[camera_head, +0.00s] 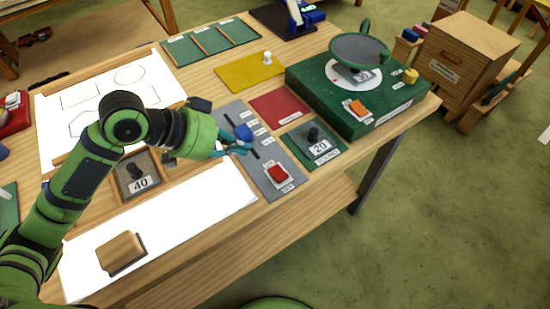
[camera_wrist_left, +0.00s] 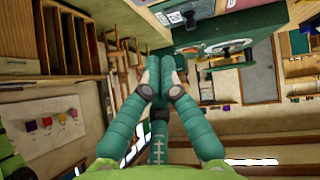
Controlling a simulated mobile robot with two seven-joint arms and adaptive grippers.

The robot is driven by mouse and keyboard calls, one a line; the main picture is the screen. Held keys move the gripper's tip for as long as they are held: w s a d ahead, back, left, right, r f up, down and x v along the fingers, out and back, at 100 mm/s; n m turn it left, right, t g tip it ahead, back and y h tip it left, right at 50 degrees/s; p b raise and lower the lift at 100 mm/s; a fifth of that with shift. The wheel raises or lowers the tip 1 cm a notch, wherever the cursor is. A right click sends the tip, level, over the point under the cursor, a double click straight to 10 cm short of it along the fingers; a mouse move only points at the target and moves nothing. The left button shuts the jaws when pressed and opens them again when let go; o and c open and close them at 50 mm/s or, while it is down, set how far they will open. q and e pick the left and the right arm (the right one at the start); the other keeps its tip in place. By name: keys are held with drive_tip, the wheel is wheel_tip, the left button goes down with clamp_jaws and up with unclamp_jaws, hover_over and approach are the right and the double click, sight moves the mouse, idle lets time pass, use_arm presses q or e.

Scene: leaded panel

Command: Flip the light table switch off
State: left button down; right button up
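Which way the rocker is tipped is too small to tell. A bright white panel with drawn outlines (camera_head: 90,100), apparently the light table, lies at the left. My left gripper (camera_head: 240,147) is above the grey panel, beside a blue knob and up-left of the red switch. Its teal fingers meet at the tips in the left wrist view (camera_wrist_left: 158,78), with nothing seen between them. My right gripper is out of view.
A green box with a round plate (camera_head: 360,75) stands right of the panel. Dark weights marked 20 (camera_head: 314,136) and 40 (camera_head: 136,170) are close by. A wooden block (camera_head: 121,252) lies on a white sheet (camera_head: 190,220). A yellow board (camera_head: 248,72) lies behind.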

use_arm(q)
drive_tip(key=p, duration=0.3)
hover_over(274, 177)
drive_tip(key=w, duration=0.1)
wheel_tip(274, 177, down, 7)
drive_tip(key=shift+f, duration=0.15)
wheel_tip(274, 177, down, 2)
drive_tip(key=shift+s+f, duration=0.25)
drive_tip(key=shift+f, duration=0.55)
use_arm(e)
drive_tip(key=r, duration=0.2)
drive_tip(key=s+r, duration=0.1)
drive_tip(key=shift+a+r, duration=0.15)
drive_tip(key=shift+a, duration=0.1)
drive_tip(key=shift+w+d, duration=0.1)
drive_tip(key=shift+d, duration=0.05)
